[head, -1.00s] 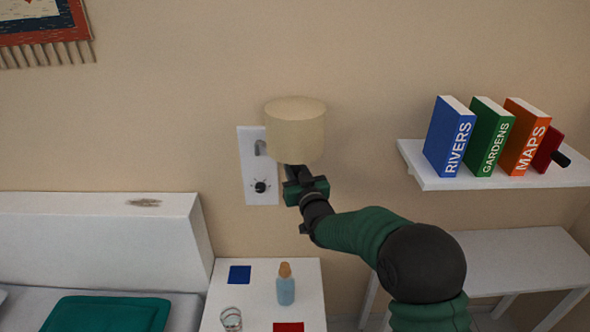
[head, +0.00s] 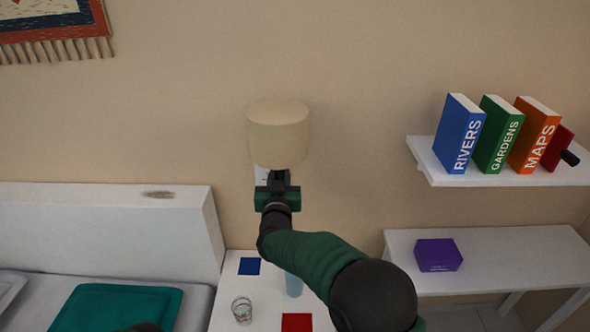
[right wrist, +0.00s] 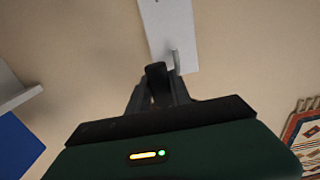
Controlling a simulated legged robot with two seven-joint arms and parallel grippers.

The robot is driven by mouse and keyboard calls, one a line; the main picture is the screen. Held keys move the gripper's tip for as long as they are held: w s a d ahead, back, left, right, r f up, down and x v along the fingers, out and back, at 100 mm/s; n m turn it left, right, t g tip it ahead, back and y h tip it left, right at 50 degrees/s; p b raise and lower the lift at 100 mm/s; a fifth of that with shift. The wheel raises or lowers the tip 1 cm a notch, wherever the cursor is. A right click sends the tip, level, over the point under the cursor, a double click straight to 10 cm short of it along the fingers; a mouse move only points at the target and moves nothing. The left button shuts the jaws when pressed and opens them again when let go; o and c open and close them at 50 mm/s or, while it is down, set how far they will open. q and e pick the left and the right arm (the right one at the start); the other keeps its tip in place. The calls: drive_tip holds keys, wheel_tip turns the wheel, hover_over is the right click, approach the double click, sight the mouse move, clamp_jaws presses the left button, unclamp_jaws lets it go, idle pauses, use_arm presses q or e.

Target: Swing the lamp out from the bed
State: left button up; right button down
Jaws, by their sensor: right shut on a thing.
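The lamp's beige shade (head: 278,135) stands out in front of the wall, to the right of the bed's white headboard (head: 110,225). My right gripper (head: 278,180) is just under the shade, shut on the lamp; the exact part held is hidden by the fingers. The right wrist view shows the gripper's dark fingers (right wrist: 158,75) close together, before the white wall plate (right wrist: 165,30) and a grey upright piece (right wrist: 176,62). In the head view the shade and gripper cover most of that plate. My left gripper is not in view.
The bedside table (head: 225,316) holds a glass (head: 242,311), a blue bottle (head: 293,285) partly behind my arm, and blue and red squares. A shelf with books (head: 460,135) is at right, above a bench with a purple box (head: 438,254). The wall between is clear.

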drive_tip(key=a+p, duration=0.1)
drive_tip(key=a, duration=0.3)
drive_tip(key=shift+a, duration=0.1)
idle(0.3)
drive_tip(key=c, duration=1.6)
unclamp_jaws()
drive_tip(key=shift+a, duration=0.15)
drive_tip(key=o, duration=0.4)
drive_tip(key=shift+w+a, duration=0.15)
drive_tip(key=shift+o, duration=0.2)
